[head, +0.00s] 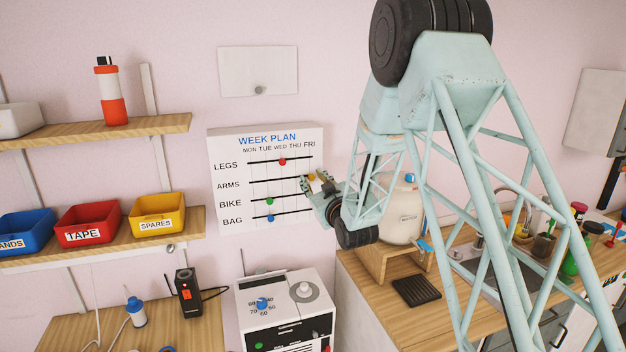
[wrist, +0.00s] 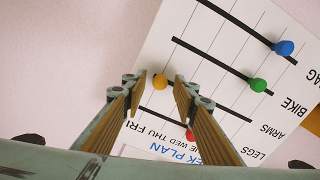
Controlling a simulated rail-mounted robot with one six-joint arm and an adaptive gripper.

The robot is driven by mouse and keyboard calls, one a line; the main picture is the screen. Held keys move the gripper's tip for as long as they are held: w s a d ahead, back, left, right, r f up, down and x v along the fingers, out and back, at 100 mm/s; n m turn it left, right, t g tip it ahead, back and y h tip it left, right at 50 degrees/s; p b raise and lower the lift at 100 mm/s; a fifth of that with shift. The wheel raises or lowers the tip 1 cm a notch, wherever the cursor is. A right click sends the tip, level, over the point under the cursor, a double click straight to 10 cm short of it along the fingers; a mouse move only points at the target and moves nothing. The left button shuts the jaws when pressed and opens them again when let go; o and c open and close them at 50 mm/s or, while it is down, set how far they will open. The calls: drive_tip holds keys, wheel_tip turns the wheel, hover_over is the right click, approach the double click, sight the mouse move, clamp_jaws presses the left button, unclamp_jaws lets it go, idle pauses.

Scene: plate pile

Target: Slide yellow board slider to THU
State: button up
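The white WEEK PLAN board (head: 233,145) hangs on the wall, with day columns MON to FRI and rows LEGS, ARMS, BIKE and BAG. The yellow slider (head: 311,177) is at the FRI end of the ARMS track; its knob also shows in the wrist view (wrist: 160,82). My gripper (head: 318,183) is at the board's right edge. In the wrist view, its fingers (wrist: 158,84) are apart, one on each side of the yellow knob, with a visible gap on both sides. Part of the ARMS track is hidden behind a finger.
The red slider (head: 282,161) is at WED on LEGS. The green slider (head: 269,201) and blue slider (head: 270,218) are near TUE on BIKE and BAG. Shelves with bins (head: 87,226) stand left. A white appliance (head: 286,310) is below the board; a white canister (head: 403,212) is at right.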

drive_tip(key=shift+c, duration=0.8)
clamp_jaws()
